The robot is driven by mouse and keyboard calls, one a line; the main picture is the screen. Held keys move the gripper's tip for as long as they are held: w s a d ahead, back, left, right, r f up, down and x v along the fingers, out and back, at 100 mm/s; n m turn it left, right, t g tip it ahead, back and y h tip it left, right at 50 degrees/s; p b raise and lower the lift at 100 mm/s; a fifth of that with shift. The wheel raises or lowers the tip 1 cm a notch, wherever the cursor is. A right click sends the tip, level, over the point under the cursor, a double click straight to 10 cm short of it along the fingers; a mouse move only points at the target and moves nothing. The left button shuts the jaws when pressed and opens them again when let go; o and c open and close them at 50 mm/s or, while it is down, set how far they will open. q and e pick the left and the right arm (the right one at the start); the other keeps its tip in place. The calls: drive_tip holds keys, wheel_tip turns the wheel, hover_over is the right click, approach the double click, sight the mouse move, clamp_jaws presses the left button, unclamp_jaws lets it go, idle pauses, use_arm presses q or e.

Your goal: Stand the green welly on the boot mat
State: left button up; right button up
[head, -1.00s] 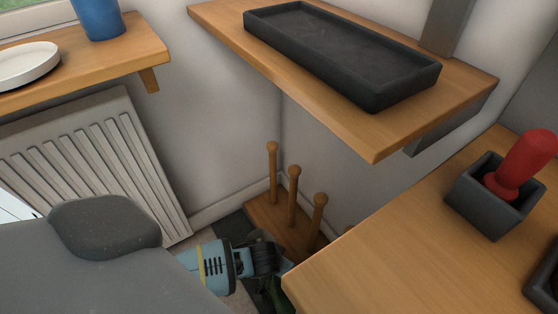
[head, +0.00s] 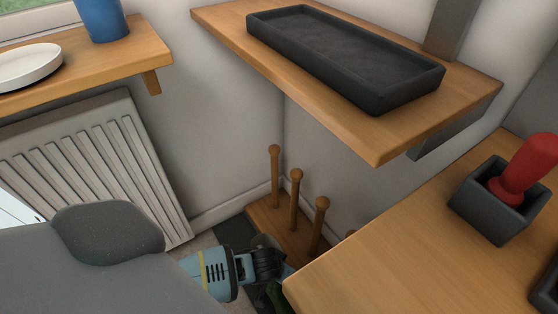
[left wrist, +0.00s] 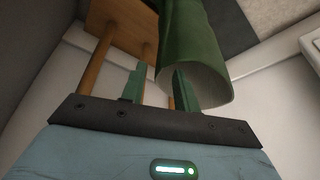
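The green welly (left wrist: 195,45) fills the upper middle of the left wrist view, its open top facing my left gripper (left wrist: 160,88). The gripper's two green fingers are apart, one beside the boot and the other overlapping its opening. I see no grip on the boot. In the head view my left gripper (head: 280,264) is low, beside the wooden bench, with a bit of the welly (head: 274,294) below it; the rest is hidden. The dark boot mat (head: 232,232) lies on the floor, partly covered by my arm. My right gripper is out of view.
A wooden peg rack (head: 262,217) stands in the corner close to my gripper. A bench top (head: 400,245) at right and a shelf (head: 340,127) with a black tray (head: 375,100) overhang this space. A radiator (head: 90,160) is at left.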

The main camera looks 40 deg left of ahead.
use_arm(q)
drive_tip(key=shift+r, duration=0.4)
drive_tip(key=p+v, duration=0.3)
drive_tip(key=v, duration=0.4)
